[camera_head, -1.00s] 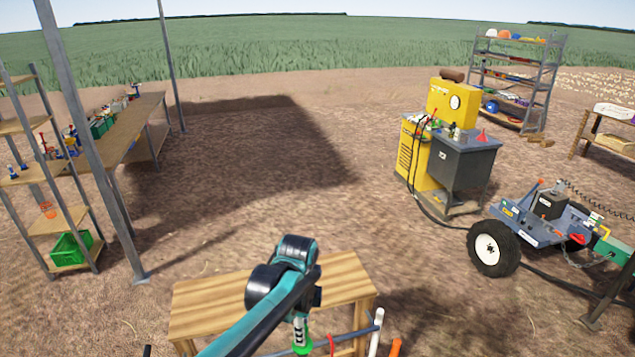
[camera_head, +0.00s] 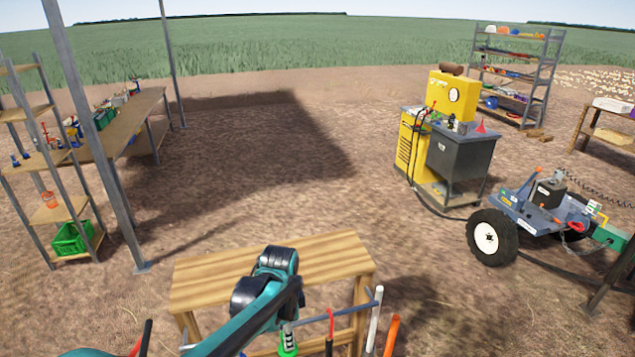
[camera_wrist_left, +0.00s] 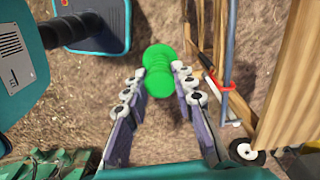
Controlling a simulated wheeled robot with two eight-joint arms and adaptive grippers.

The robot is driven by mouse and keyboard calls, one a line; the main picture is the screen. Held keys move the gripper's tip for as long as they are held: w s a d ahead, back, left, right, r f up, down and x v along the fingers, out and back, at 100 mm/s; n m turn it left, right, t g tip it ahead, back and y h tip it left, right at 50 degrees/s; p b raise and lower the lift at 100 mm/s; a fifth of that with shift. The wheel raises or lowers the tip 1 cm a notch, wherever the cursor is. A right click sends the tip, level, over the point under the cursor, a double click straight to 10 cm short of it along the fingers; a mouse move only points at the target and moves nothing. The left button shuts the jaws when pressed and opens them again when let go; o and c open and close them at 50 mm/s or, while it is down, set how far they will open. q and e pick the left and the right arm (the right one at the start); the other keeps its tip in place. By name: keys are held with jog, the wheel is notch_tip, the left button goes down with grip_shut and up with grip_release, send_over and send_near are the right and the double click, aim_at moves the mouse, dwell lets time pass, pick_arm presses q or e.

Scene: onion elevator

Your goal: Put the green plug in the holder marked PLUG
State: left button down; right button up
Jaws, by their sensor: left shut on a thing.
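The green plug (camera_wrist_left: 158,72) is a round, bright green piece between the fingertips of my left gripper (camera_wrist_left: 160,86) in the left wrist view. The fingers are shut on it from both sides, and it hangs over bare dirt. In the head view my left gripper (camera_head: 289,334) points down in front of the wooden bench, with the green plug (camera_head: 287,348) below it at the bottom edge. I cannot make out a holder marked PLUG in either view. My right gripper is not in view.
The wooden bench (camera_head: 215,285) is close beside the arm, with a grey rod (camera_head: 345,311) and a white and an orange handle (camera_head: 391,335) at its right. A wheeled trailer (camera_head: 525,207) and yellow machine (camera_head: 413,145) stand farther right. Open dirt lies beyond the bench.

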pick_arm(q)
jog(key=a+f+n+b, duration=0.3)
jog(key=f+n+b, duration=0.1)
jog(key=f, duration=0.5)
jog(key=s+a+f+n+b, duration=0.1)
jog(key=a+f+n+b, duration=0.3)
jog(key=f+b, duration=0.3)
jog(key=s+a+f+n+b, duration=0.1)
jog(key=a+f+n+b, duration=0.2)
jog(key=f+n+b, duration=0.3)
notch_tip(320, 180, down, 5)
jog(key=shift+a+r, duration=0.1)
jog(key=shift+a, duration=0.05)
